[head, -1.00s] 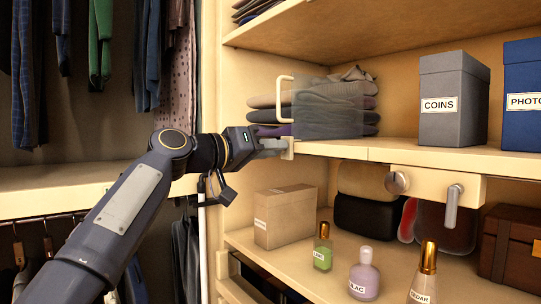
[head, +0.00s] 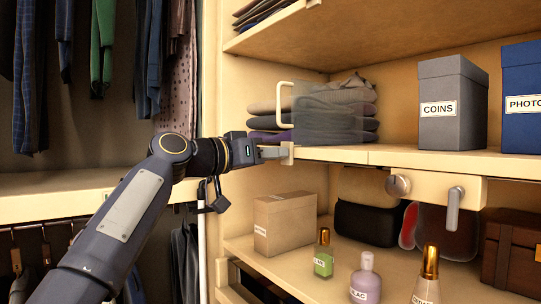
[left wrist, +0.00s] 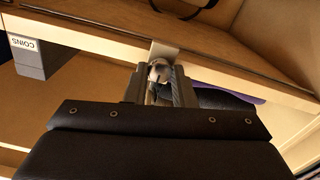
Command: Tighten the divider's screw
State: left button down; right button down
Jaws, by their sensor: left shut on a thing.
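A clear shelf divider (head: 325,112) with a cream frame stands on the middle shelf, in front of a stack of folded clothes. Its cream clamp (head: 287,153) grips the shelf's front edge, and it also shows in the left wrist view (left wrist: 163,50). My left gripper (head: 277,153) reaches in from the left at this clamp. In the left wrist view its fingers (left wrist: 161,85) are shut around a rounded metallic screw knob (left wrist: 158,71) just below the clamp. The knob is hidden by the fingers in the head view. My right gripper is not seen.
A grey COINS box (head: 452,104) and a blue PHOTO box (head: 523,95) stand on the middle shelf (head: 420,157). Below are a beige box (head: 285,222), a green bottle (head: 323,258), other bottles and dark bags. A knob and lever handle (head: 454,208) project under the shelf edge.

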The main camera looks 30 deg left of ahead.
pick_arm(q)
jog(key=c, duration=1.2)
grip_release()
jog(key=v, duration=0.7)
jog(key=shift+s+a+b, duration=0.2)
jog(key=shift+s+b, duration=0.2)
